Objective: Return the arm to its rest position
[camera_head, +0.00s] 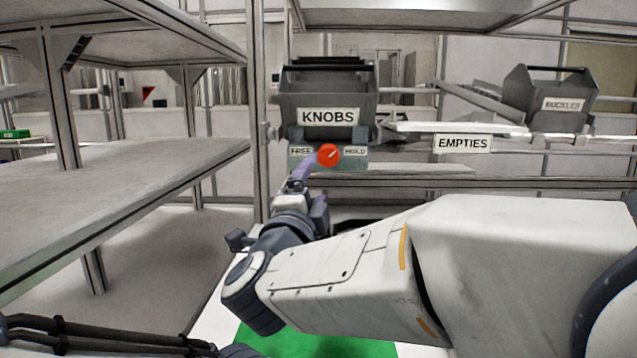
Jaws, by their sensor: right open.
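My right arm reaches in from the right, and its gripper (308,172) is at the rack, just below and left of a round red knob (328,154). The gripper is open, with its purple fingers pointing up toward the knob; whether a finger touches the knob is hard to tell. The knob sits on a grey plate (350,163) marked FREE on the left and HOLD on the right. Its light mark points up and to the right, toward HOLD. My left gripper is not in view.
A dark bin labelled KNOBS (327,100) stands above the plate. A BUCKLES bin (550,95) and a ledge labelled EMPTIES (463,143) are on the right. Grey shelving (130,185) fills the left, with a bare shelf. A green surface (310,344) lies below my arm.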

